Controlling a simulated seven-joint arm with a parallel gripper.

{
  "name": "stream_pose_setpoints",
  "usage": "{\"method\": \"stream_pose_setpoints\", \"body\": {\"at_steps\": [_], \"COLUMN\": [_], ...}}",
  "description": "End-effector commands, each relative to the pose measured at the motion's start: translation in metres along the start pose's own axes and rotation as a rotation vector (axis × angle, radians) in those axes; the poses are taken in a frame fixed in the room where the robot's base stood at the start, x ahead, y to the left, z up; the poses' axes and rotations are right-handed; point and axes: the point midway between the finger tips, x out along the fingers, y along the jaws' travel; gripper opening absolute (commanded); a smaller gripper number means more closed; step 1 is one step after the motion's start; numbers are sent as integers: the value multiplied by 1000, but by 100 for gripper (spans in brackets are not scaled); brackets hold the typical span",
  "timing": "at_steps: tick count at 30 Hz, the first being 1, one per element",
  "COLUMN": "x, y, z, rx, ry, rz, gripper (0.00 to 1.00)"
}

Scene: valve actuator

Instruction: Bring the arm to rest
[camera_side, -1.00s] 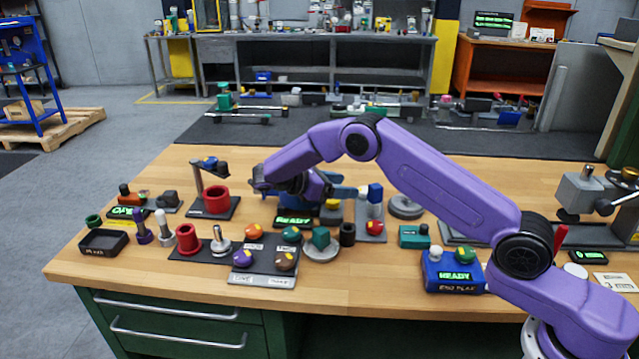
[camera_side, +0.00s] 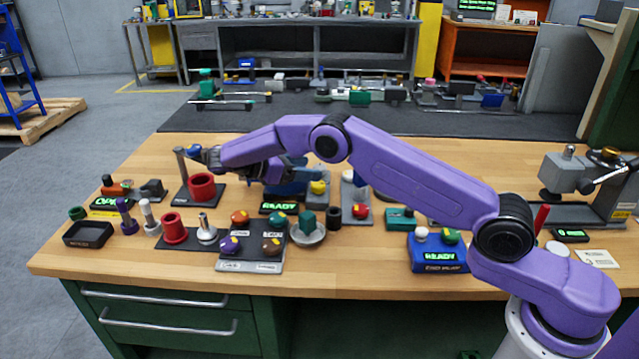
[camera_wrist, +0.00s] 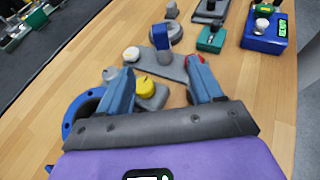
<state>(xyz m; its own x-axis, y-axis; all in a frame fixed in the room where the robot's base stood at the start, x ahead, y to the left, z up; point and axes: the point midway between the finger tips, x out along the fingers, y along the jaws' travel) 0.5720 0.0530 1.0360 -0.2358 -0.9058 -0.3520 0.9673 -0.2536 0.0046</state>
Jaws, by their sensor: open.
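My gripper (camera_side: 303,170) hangs folded back under my forearm, above the back middle of the bench, with nothing held. In the wrist view, its two blue fingers stand wide apart (camera_wrist: 161,66). A yellow knob (camera_wrist: 150,86) on a grey base shows between and beyond them; it also shows in the side view (camera_side: 318,187). A blue ring-shaped part (camera_wrist: 78,115) lies left of the fingers in the wrist view, partly hidden by the gripper. A red knob (camera_wrist: 194,60) is partly hidden behind the right finger.
A red cup on a dark stand with a post (camera_side: 202,187) stands close below my wrist. A blue button box marked READY (camera_side: 437,254) sits near the front edge. Several coloured knobs on a grey panel (camera_side: 235,266) lie at front middle.

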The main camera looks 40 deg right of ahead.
Motion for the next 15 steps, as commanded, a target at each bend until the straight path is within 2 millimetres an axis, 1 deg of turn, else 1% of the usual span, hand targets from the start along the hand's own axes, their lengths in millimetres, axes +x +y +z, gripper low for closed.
{"method": "stream_pose_setpoints", "body": {"at_steps": [5,8,11,15], "x": [-15,-26,-33,-39], "y": [-12,-28,-50,-87], "z": [10,17,23,32], "rx": [14,27,41,61], "ry": [95,189,288,430], "rz": [57,101,134,164], "gripper": [66,66,66,66]}}
